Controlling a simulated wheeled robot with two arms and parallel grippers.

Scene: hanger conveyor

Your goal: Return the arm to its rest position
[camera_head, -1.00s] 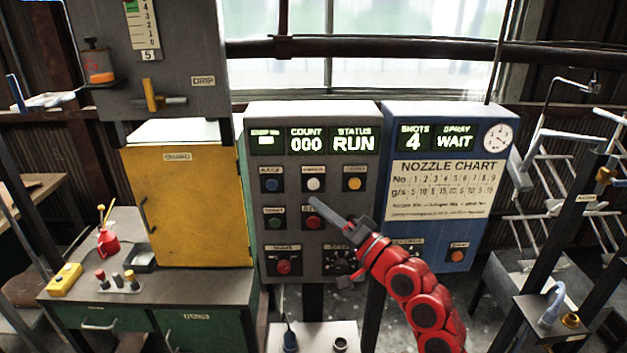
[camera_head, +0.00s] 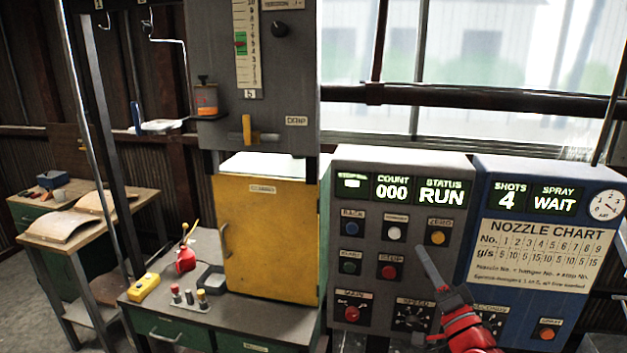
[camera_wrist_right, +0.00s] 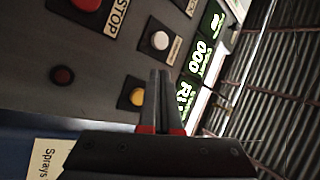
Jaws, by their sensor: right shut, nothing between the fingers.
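My right arm is red with a dark gripper (camera_head: 432,268), which shows in the head view in front of the grey control panel (camera_head: 345,185), near its right edge. In the right wrist view the gripper (camera_wrist_right: 161,75) has its two fingers together with nothing between them. It points at the panel, near the yellow button (camera_wrist_right: 137,97) and the white button (camera_wrist_right: 160,40). I cannot tell how far the tips are from the panel face. The panel displays count 000 and status RUN. My left gripper is not in view.
The blue spray panel (camera_head: 490,215), showing SHOTS 4 and WAIT, stands right of the grey one.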

